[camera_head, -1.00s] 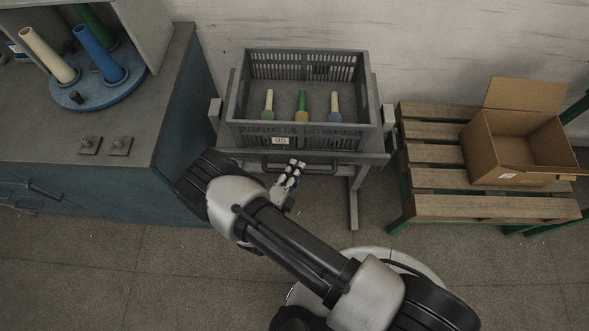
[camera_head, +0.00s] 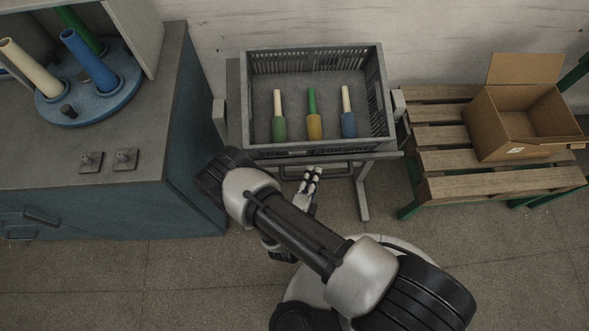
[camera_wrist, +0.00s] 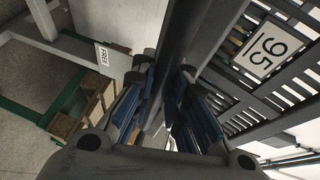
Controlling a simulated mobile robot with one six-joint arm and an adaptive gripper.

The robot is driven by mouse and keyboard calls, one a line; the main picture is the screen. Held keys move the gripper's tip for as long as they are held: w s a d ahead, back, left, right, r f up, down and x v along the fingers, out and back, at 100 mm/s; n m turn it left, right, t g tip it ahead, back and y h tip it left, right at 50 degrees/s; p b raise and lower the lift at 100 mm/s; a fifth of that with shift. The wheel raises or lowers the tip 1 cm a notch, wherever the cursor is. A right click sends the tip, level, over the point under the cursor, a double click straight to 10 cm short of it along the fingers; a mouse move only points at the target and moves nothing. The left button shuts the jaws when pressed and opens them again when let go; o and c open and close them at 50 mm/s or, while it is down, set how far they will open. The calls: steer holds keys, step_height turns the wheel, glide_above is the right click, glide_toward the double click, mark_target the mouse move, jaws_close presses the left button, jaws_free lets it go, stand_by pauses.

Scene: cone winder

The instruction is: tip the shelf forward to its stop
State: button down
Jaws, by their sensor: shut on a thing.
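The grey shelf (camera_head: 388,157) leans forward toward me on its stand and bears a grey slotted crate (camera_head: 315,151). I cannot tell whether the shelf is at its stop. A dark handle (camera_head: 338,176) runs under the shelf's front edge. My gripper (camera_head: 311,174) is at this handle and shut on it. In the wrist view, my gripper (camera_wrist: 160,88) closes around a dark bar, and the crate's slotted wall with its 95 label (camera_wrist: 268,50) is at the right. The fingers hide part of the handle.
A blue cabinet (camera_head: 190,130) with a spool turntable (camera_head: 75,105) stands left. A slatted pallet (camera_head: 450,187) with an open cardboard box (camera_head: 500,130) stands right.

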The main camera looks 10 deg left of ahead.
steer(key=f+b, duration=0.1)
steer(key=f, duration=0.3)
steer(key=shift+w+f+b, duration=0.15)
steer(key=shift+w+b, duration=0.05)
steer(key=shift+b, duration=0.2)
steer(key=c, duration=1.9)
jaws_free()
steer(key=shift+o, duration=0.3)
steer(key=shift+w, duration=0.1)
steer(key=v, duration=1.2)
